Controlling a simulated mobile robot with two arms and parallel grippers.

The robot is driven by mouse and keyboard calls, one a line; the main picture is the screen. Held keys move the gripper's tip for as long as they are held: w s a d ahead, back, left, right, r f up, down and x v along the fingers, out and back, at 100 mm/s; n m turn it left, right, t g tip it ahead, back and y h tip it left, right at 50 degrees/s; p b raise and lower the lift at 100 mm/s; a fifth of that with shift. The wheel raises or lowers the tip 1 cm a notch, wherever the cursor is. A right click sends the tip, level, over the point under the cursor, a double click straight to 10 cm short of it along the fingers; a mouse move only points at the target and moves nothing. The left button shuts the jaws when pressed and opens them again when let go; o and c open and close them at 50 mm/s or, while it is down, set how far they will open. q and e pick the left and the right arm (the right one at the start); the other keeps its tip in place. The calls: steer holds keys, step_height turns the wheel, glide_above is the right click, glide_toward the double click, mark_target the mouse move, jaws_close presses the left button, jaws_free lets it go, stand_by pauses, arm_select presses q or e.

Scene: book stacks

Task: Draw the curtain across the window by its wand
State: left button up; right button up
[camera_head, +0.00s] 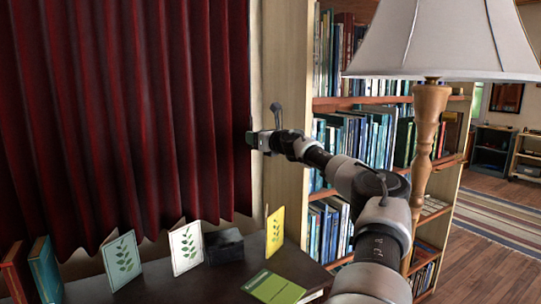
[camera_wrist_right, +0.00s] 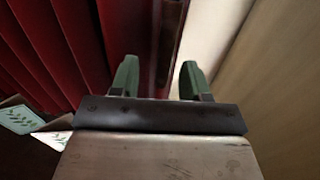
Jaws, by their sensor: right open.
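The dark red pleated curtain (camera_head: 130,110) hangs across the left half of the head view and fills the upper left of the right wrist view (camera_wrist_right: 60,45). My right gripper (camera_head: 253,140) is at the curtain's right edge. In the right wrist view, its two green fingers (camera_wrist_right: 158,78) are apart, with nothing clearly held. A dark upright strip (camera_wrist_right: 168,50) shows beyond and between the fingers; I cannot tell whether it is the wand or an edge beside the curtain. No wand stands out clearly in the head view. My left gripper is not in view.
Below the curtain, a dark desk (camera_head: 205,282) holds upright leaf-print cards (camera_head: 186,247), a yellow card (camera_head: 274,232), a dark box (camera_head: 224,246) and a green book (camera_head: 273,287). A bookcase (camera_head: 284,200) and a lamp (camera_head: 445,40) stand to the right, close to my right arm.

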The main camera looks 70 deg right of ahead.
steer(key=b+v, duration=0.3)
steer(key=v, duration=0.3)
steer(key=shift+b, duration=0.4)
steer(key=shift+s, duration=0.15)
